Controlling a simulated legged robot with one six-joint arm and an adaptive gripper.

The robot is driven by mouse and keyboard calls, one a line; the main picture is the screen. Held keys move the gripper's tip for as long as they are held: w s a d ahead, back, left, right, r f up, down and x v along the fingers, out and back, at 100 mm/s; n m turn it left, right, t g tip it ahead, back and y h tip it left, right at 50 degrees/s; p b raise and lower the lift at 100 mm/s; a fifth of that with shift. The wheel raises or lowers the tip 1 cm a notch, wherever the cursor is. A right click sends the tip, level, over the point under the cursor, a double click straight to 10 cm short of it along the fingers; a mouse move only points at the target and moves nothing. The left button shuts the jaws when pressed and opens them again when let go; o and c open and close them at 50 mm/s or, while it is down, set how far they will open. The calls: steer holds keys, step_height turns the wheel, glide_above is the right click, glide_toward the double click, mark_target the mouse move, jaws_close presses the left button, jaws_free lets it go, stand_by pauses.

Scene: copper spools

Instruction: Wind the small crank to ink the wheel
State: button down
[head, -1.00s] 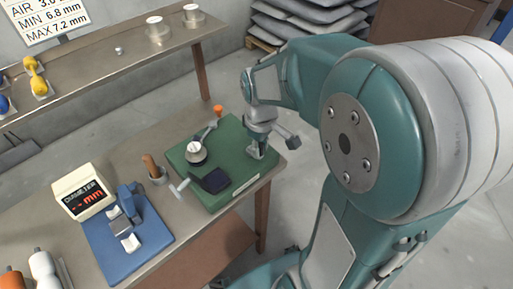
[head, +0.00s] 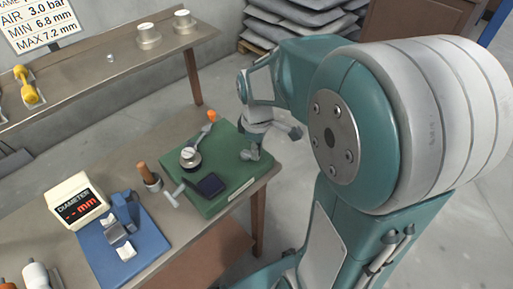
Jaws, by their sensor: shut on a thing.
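A green base plate (head: 215,200) stands on the table's right end. On it are a round pale-topped wheel (head: 190,157), a dark pad (head: 210,184), a T-shaped bar (head: 174,193) at the near left edge and a lever (head: 207,130) behind the wheel. My gripper (head: 273,143) is over the plate's right end, close to its edge. A small grey part (head: 250,153) shows on the plate below it. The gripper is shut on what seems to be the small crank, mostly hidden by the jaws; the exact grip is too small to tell.
A blue fixture (head: 150,243) and a diameter readout (head: 80,205) stand to the left, with a wooden-handled tool (head: 147,175) in a holder between. A back bench (head: 110,70) holds pale cups. The floor behind my gripper is clear.

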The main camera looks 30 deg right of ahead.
steer(key=shift+c, duration=2.4)
jaws_free()
step_height(320, 180, up, 12)
steer(key=shift+w, duration=0.15)
steer(key=shift+f, duration=0.1)
steer(key=s+a+m+t, duration=0.2)
steer(key=s+m, duration=0.2)
steer(key=s, duration=0.2)
steer(key=s+a+m+t, duration=0.3)
steer(key=s+m, duration=0.2)
steer(key=s, duration=0.1)
steer(key=shift+a+t, duration=0.3)
